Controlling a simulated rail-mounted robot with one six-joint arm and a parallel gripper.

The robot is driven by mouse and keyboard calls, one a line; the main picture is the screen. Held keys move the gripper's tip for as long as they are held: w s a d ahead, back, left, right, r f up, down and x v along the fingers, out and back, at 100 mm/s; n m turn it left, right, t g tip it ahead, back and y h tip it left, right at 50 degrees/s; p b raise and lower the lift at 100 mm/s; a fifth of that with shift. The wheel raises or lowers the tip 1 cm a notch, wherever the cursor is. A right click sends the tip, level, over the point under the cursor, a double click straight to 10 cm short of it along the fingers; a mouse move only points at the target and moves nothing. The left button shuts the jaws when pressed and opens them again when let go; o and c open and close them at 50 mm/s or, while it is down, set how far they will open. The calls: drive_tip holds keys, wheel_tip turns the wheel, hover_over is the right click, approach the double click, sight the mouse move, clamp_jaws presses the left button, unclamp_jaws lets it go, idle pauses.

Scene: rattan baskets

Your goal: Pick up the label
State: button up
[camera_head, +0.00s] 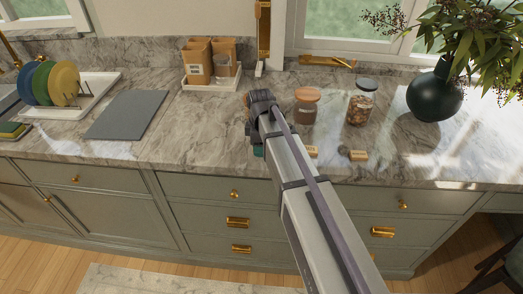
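Two small tan pieces that look like labels lie near the counter's front edge, to the right of my arm. One label (358,155) lies fully in view, with a small dark round thing beside its left end. The other label (312,151) lies close to my arm, which may cover part of it. My gripper (258,151) points down at the counter left of both labels, apart from them. My arm's wrist hides most of it. I cannot see its fingers clearly or tell whether it holds anything.
A jar with reddish-brown contents (306,106) and a glass jar of nuts (361,103) stand behind the labels. A dark vase (434,95) with a plant stands right. The counter's left-middle is clear.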

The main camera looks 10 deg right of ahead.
drive_tip(key=c, duration=0.7)
wheel_tip(320, 180, up, 10)
drive_tip(key=p, duration=1)
drive_tip(key=shift+r, duration=0.2)
